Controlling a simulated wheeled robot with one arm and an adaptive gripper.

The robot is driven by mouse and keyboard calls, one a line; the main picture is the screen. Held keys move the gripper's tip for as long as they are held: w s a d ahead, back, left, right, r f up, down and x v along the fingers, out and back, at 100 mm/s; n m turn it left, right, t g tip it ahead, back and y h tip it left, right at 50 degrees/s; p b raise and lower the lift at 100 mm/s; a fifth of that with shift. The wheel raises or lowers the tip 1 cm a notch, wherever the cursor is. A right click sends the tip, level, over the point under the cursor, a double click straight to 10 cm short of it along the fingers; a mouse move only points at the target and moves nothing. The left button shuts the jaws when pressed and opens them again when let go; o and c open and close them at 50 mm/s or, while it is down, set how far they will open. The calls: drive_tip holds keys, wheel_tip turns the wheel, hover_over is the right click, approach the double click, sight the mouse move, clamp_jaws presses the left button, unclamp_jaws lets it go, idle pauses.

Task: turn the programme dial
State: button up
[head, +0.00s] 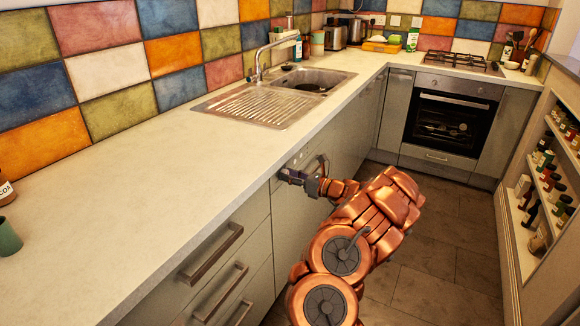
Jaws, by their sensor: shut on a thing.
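My copper-coloured arm reaches in the head view to the front of the units under the worktop. My gripper (283,174) is at the control panel (299,158) of a built-in appliance, just below the worktop edge. Its fingers are shut on the programme dial, which they hide almost wholly. The dial's pointer and markings cannot be made out. The appliance front below the panel is partly covered by my arm.
Grey drawers with bar handles (211,252) are left of the appliance. The worktop (150,190) above is mostly clear, with a steel sink (262,104) further back. An oven (449,118) and an open shelf unit (512,215) stand across the tiled floor.

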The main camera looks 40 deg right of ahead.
drive_tip(key=m+p, duration=0.3)
drive_tip(key=shift+d+r+m, duration=0.1)
drive_tip(key=shift+r+m, duration=0.15)
drive_tip(key=shift+m, duration=0.05)
drive_tip(key=shift+f+m+y+p, duration=0.2)
drive_tip(key=shift+m+y+p, duration=0.1)
drive_tip(key=shift+m+p, duration=1.2)
drive_tip(key=shift+d+m, duration=0.1)
drive_tip(key=shift+m, duration=0.2)
drive_tip(key=o, duration=1.1)
drive_tip(key=shift+o, duration=0.2)
drive_tip(key=v, duration=1.2)
drive_tip(key=shift+r, duration=0.2)
